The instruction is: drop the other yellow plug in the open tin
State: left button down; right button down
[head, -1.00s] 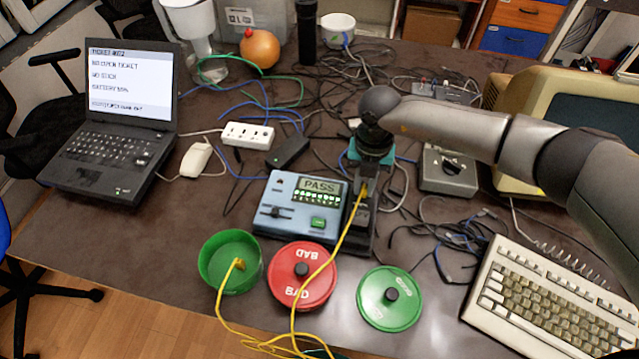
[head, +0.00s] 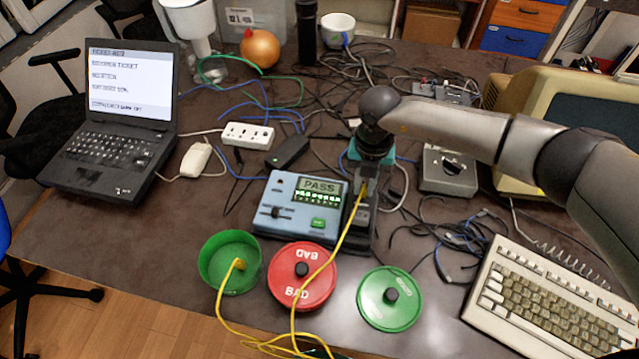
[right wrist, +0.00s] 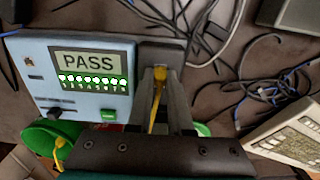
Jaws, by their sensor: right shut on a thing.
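The yellow plug (head: 364,188) is between the fingers of my right gripper (head: 363,192), at the right end of the tester. The right wrist view shows the plug (right wrist: 159,75) between the two fingers (right wrist: 160,85), which are shut on it. Whether it still sits in a socket I cannot tell. Its yellow cable runs down over the red lid and off the front edge. The open green tin (head: 213,282) stands at the front left, with another yellow plug (head: 239,264) inside. My left gripper is not in view.
The blue tester (head: 290,222) reads PASS. A red tin with a BAD lid (head: 318,268) stands right of the open tin, and a green lid (head: 378,318) lies further right. A keyboard (head: 545,310) and loose cables lie at right, a laptop (head: 115,150) at left.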

jog(key=shift+r, duration=0.35)
jog(key=shift+r+p, duration=1.9)
jog(key=shift+p, duration=0.1)
